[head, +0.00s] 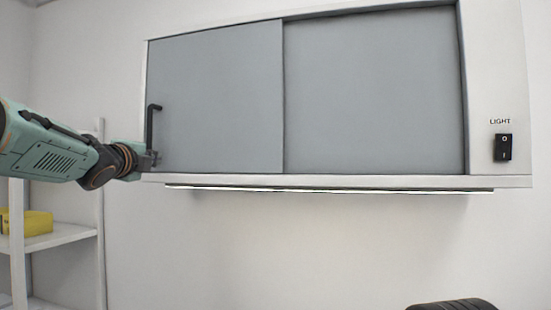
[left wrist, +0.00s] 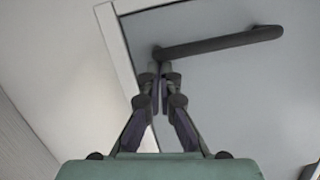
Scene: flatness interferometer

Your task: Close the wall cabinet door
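The wall cabinet (head: 340,182) has a white frame and hangs on the wall in the head view. Its grey door (head: 220,95) covers the left part, its left edge close to the frame's left side. A recessed grey panel (head: 375,90) fills the right part; no open interior shows. The door's black handle (head: 150,125) is upright near its left edge, and also shows in the left wrist view (left wrist: 220,43). My left gripper (head: 152,158) is at the handle's lower end, fingers close together (left wrist: 160,72). Whether they touch the handle is unclear. My right gripper is not in view.
A light strip (head: 330,189) runs under the cabinet. A black light switch (head: 503,147) is on its right side. A white shelf (head: 65,236) with a yellow object (head: 38,223) stands at lower left. A dark ribbed shape (head: 452,305) shows at the bottom right. The wall below is clear.

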